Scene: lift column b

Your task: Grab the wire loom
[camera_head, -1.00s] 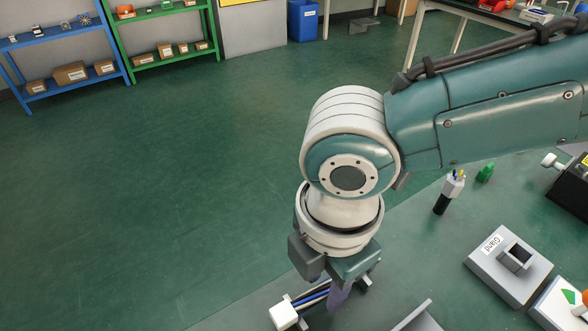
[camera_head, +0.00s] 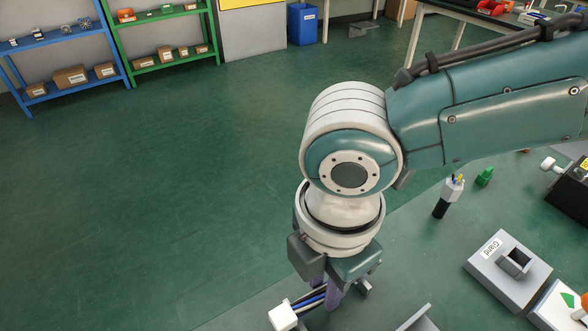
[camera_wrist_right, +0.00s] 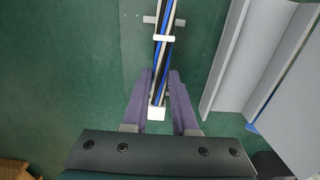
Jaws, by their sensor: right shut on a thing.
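The wire loom (camera_head: 313,297) is a bundle of blue, black and white wires with a white connector end (camera_head: 283,316), low in the head view. It also shows in the right wrist view (camera_wrist_right: 163,45), running straight up between the fingers, with a white band across it. My right gripper (camera_head: 334,300) points down with purple fingers shut on the loom. In the wrist view the fingers of this gripper (camera_wrist_right: 161,80) lie on either side of the wires. Whether the loom touches the table cannot be told. My left gripper is not in view.
A grey channel (camera_wrist_right: 262,60) lies right of the loom in the wrist view. On the green table (camera_head: 405,240), a grey block labelled Gland (camera_head: 485,262), a holder with wires (camera_head: 448,193) and a small green part (camera_head: 485,177) stand to the right. Open floor lies left.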

